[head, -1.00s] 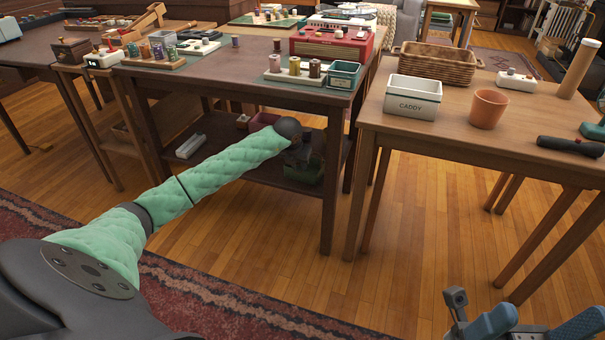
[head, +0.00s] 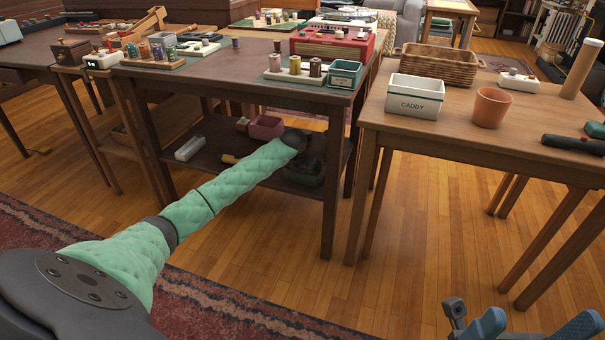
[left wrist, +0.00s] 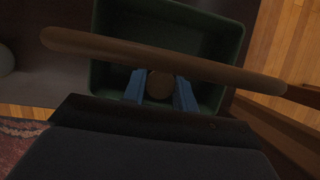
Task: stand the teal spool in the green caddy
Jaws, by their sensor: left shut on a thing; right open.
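The green caddy (head: 303,179) stands on the low shelf of the dark table, at its right end. It also shows in the left wrist view (left wrist: 229,42) as a dark green open box. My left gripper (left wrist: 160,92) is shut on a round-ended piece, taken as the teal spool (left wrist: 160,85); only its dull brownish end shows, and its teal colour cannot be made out. The spool appears over the caddy's opening; its height and whether it touches the floor cannot be told. My right gripper (head: 541,322) is open and empty at the bottom right.
A brown bar (left wrist: 120,48) crosses above the caddy in the left wrist view. The dark tabletop (head: 235,80) covers the shelf from above. A pink box (head: 266,127) and a white box (head: 189,147) share the shelf. A white caddy (head: 414,97) stands on the right table.

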